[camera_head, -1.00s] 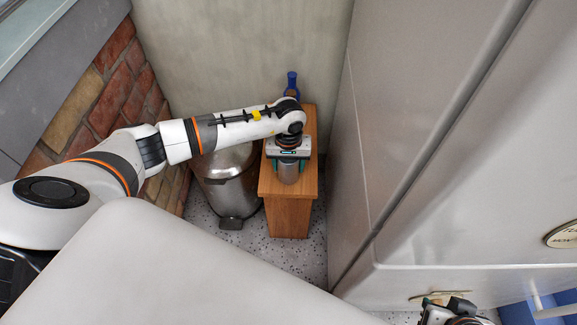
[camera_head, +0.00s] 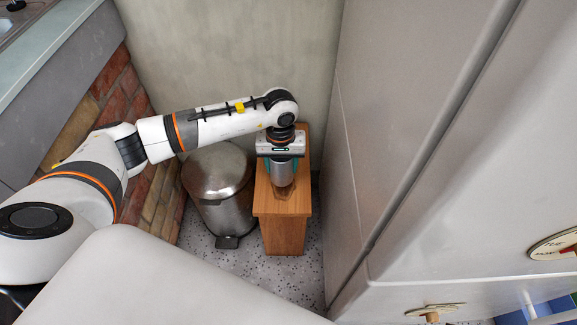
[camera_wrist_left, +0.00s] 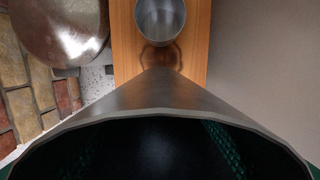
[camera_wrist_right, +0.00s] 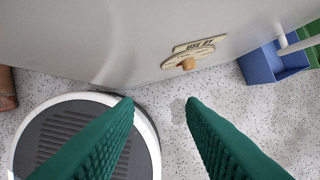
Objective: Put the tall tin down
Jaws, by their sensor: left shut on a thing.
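The tall tin (camera_head: 282,174) is a plain silver cylinder, held upright between the teal fingers of my left gripper (camera_head: 282,160), over the wooden plinth (camera_head: 282,208). In the left wrist view the tin (camera_wrist_left: 160,100) fills the lower middle, narrowing downward toward the wooden top (camera_wrist_left: 125,45). I cannot tell whether its base touches the wood. My right gripper (camera_wrist_right: 160,102) is open and empty above the speckled floor in the right wrist view; it is not in the head view.
Another round metal object (camera_wrist_left: 160,20) stands on the plinth beyond the held tin; the arm hides it in the head view. A metal pedal bin (camera_head: 218,175) stands left of the plinth. A tall pale cabinet (camera_head: 400,150) rises close on the right.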

